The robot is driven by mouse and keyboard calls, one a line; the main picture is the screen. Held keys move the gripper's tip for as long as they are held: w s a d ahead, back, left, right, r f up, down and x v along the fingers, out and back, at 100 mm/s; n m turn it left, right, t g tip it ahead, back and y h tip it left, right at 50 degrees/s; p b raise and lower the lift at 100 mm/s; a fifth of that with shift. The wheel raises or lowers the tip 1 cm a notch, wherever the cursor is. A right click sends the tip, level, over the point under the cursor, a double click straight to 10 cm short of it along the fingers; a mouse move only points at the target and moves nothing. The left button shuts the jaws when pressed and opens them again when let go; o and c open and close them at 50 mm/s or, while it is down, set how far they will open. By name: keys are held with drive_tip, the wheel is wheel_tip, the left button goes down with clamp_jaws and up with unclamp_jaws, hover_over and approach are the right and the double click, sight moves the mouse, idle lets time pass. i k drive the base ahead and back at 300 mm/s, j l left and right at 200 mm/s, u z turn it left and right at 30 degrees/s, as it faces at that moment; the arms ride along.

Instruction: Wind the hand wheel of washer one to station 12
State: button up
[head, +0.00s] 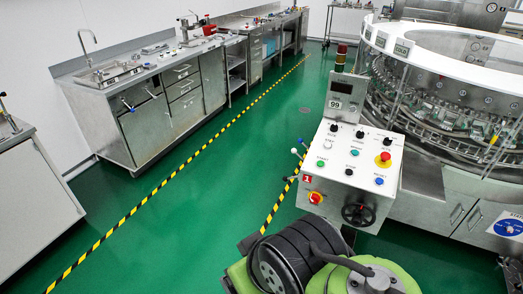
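The control box of washer one (340,175) is a white cabinet with a red label "1" on its front. A black hand wheel (358,214) sits low on the right of that front face. A small display (336,105) on the post above seems to read 99; I cannot see a station mark for certain. The rotary washer (455,85), with a white ring top and many bottles or holders, stands behind to the right. My gripper is not in view; only dark and green parts of my own body show at the bottom, just below the box.
The box's top carries several buttons, knobs and a red emergency stop (383,159); another red stop (315,198) is on its front. Steel counters (165,115) line the left wall. Yellow-black floor tape (165,177) runs along the green floor, which is clear.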

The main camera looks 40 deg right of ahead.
sight(358, 215)
drive_tip(key=z, duration=2.15)
